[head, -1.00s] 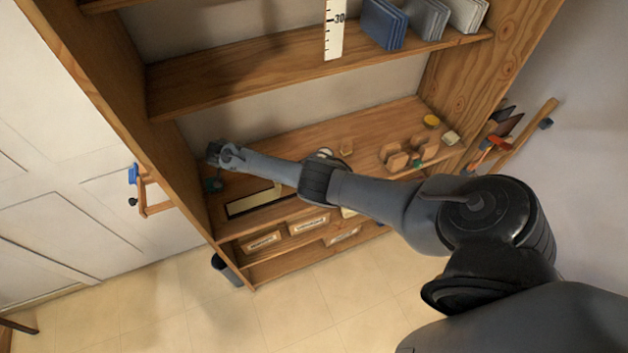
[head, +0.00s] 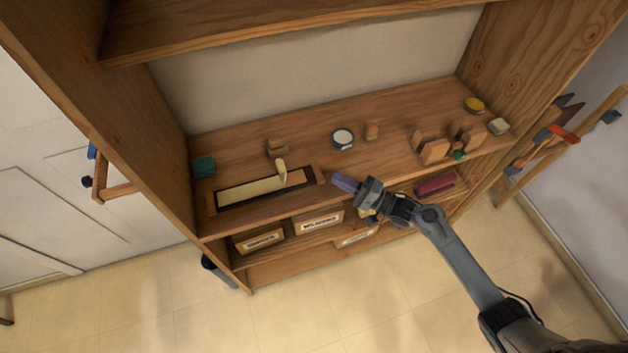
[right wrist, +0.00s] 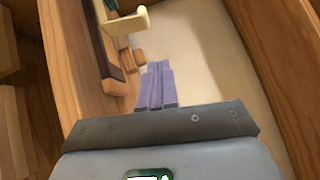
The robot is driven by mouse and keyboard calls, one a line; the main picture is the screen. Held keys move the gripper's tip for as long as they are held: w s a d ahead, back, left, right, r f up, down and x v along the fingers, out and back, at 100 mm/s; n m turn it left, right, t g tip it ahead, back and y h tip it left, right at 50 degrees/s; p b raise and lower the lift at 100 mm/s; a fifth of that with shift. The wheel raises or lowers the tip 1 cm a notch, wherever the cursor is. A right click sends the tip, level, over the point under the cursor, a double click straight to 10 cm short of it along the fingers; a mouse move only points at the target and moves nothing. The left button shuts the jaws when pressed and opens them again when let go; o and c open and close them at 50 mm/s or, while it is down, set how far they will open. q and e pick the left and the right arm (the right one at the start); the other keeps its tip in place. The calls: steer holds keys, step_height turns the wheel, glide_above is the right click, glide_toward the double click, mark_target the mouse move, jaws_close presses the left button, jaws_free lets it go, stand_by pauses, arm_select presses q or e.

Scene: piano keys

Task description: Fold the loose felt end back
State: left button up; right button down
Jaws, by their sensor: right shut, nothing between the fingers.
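A long cream felt strip (head: 250,190) lies in a dark, wood-rimmed tray on the middle shelf. Its loose end (head: 282,172) stands up at the right end of the tray. In the right wrist view the raised end (right wrist: 126,24) is pale and bent, at the upper left. My right gripper (head: 346,183) has purple fingers, shut and empty. It is to the right of the tray, at the shelf's front edge, apart from the felt. The shut fingers also show in the right wrist view (right wrist: 155,86). My left gripper is not in view.
Wooden blocks (head: 277,148) stand behind the felt, and a teal block (head: 204,167) is at the far left. A round tin (head: 343,138) and wooden pieces (head: 434,147) are to the right. Labelled boxes (head: 319,223) are below. The upper shelf (head: 300,36) overhangs.

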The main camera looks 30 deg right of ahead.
step_height(320, 180, down, 2)
steer(key=b, duration=0.1)
glide_toward(285, 167)
steer(key=w, duration=0.4)
steer(key=shift+w+d+f, duration=0.1)
steer(key=shift+d+f, duration=0.1)
steer(key=shift+f, duration=0.15)
steer(key=a, duration=0.2)
steer(key=shift+w+a+r, duration=0.1)
steer(key=shift+a+r, duration=0.25)
steer(key=shift+a, duration=0.3)
steer(key=shift+w+a, duration=0.1)
steer(key=shift+a, duration=0.1)
